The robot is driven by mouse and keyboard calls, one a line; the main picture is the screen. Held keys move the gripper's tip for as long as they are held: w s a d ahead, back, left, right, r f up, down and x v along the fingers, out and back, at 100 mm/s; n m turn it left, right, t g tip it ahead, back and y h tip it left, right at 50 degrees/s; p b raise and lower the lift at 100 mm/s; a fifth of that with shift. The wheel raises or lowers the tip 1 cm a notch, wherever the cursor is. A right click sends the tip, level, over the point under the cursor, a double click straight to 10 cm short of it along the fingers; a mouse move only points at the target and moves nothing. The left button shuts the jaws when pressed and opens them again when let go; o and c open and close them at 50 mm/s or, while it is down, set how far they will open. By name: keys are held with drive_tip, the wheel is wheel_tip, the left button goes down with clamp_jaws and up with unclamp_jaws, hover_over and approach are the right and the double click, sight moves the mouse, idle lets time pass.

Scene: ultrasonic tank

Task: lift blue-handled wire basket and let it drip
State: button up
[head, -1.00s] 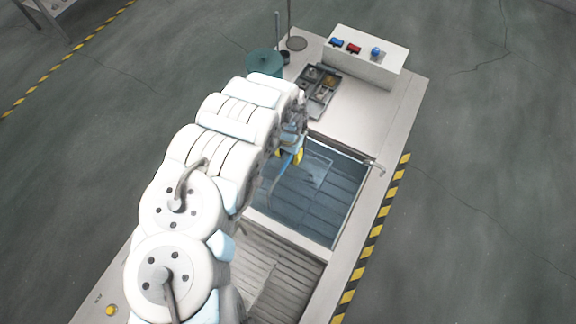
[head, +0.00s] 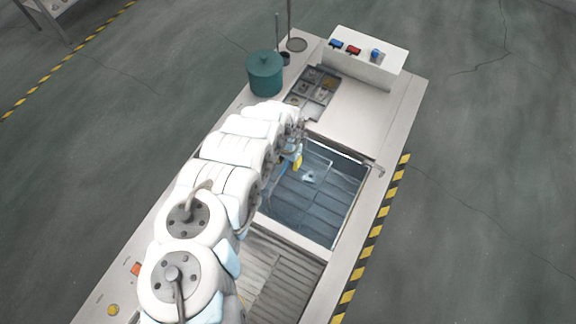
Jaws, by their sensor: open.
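The water-filled tank (head: 335,215) is set into the bench. In it, a faint pale outline of what looks like the wire basket (head: 318,170) shows near the far end, with a small light-grey item in it. A thin blue strip, perhaps its handle, shows beside my arm, too small to be sure. My gripper (head: 297,162) is at the tank's far left part, mostly hidden behind my arm, with a yellow part showing. It is open. Whether it touches the handle cannot be told.
A ribbed draining area (head: 280,270) lies on the near side of the tank. Beyond the tank are a tray with compartments (head: 325,87), a green lidded pot (head: 264,75) and a control box (head: 365,65) with red and blue buttons. The bench's far right top is clear.

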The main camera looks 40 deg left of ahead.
clamp_jaws()
drive_tip(key=shift+r, duration=0.25)
drive_tip(key=shift+r, duration=4.8)
wheel_tip(320, 180, up, 12)
drive_tip(key=p, duration=0.7)
drive_tip(key=shift+f+p, duration=0.25)
drive_tip(key=shift+p, duration=0.1)
